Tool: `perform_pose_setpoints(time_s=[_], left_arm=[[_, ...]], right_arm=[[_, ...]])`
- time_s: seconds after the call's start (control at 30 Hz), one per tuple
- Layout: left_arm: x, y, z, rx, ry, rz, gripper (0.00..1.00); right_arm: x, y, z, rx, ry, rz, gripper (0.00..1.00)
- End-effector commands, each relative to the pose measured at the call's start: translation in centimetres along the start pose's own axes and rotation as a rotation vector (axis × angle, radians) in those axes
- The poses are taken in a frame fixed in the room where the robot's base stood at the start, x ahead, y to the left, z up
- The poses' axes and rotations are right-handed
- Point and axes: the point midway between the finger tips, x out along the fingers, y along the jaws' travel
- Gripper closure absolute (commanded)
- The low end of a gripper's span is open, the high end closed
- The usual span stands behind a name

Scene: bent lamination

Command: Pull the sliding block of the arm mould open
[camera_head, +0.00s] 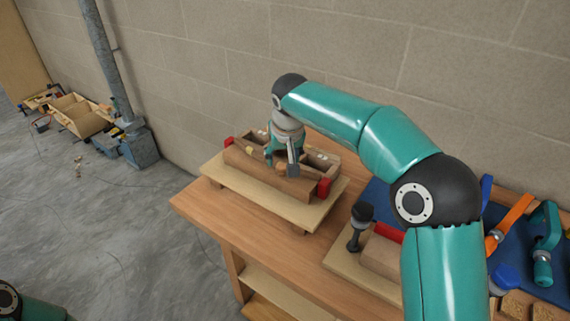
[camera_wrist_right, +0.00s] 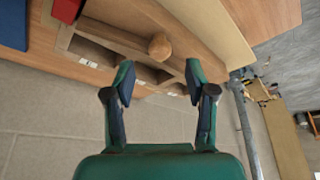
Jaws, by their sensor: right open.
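The arm mould (camera_head: 245,162) is a long wooden box with red pieces at both ends, on a pale board on the bench. In the right wrist view the mould (camera_wrist_right: 110,38) shows open compartments and a round wooden knob (camera_wrist_right: 159,46) on its long wooden block (camera_wrist_right: 160,15). I cannot make out any gap between block and frame. My right gripper (camera_head: 283,160) hangs over the mould in the head view. In the right wrist view its fingers (camera_wrist_right: 162,84) are spread, with the knob beyond and between their tips, apart from it. My left gripper is out of view.
A black-headed tool (camera_head: 360,222) stands on a second board to the right of the mould. Orange (camera_head: 510,223) and teal (camera_head: 544,245) clamps lie on a blue mat at the right. A block wall rises behind. The bench's left front corner (camera_head: 200,205) is clear.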

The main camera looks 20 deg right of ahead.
Motion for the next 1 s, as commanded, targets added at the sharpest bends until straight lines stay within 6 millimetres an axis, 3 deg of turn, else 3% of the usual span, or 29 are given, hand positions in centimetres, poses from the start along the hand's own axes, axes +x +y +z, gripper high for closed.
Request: perform_pose_setpoints(time_s=[0.1,0.3,0.7,1.0], left_arm=[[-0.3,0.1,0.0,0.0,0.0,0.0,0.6],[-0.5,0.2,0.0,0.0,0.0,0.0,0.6],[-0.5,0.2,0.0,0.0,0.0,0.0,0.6],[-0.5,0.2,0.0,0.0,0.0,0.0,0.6]], right_arm=[[2.2,0.0,0.0,-0.001,-0.003,0.001,0.44],[4.4,-0.1,0.0,-0.002,-0.001,0.001,0.44],[5.0,-0.1,0.0,-0.002,0.001,0.0,0.46],[4.9,-0.1,0.0,-0.002,0.001,0.0,0.96]])
